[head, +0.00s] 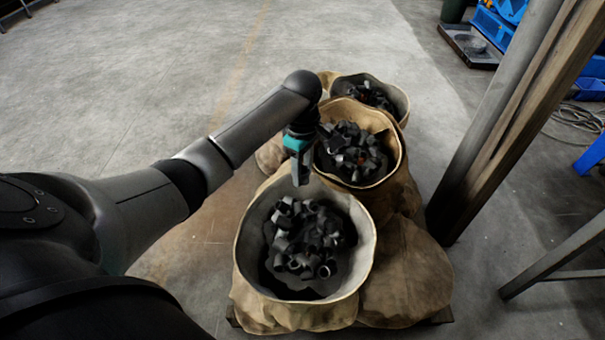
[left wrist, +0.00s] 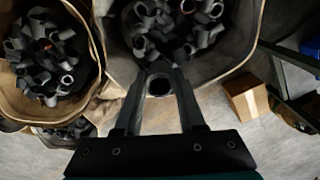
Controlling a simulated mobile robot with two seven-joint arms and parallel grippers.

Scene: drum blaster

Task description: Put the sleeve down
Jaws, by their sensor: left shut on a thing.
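My left gripper (head: 301,174) hangs over the back rim of the nearest sack (head: 364,232). In the left wrist view its two fingers (left wrist: 158,88) are shut on a dark, ring-shaped sleeve (left wrist: 159,86) held at the fingertips. The sleeve cannot be made out in the head view. The nearest sack holds a heap of dark sleeves (head: 303,238). A middle sack (head: 395,150) and a far sack (head: 401,98) hold similar dark sleeves. My right gripper is not in view.
A slanted post (head: 500,120) stands right of the sacks. Blue bins (head: 492,26) are at the back right. A cardboard box (left wrist: 246,98) shows in the left wrist view. The concrete floor (head: 140,90) at left is open.

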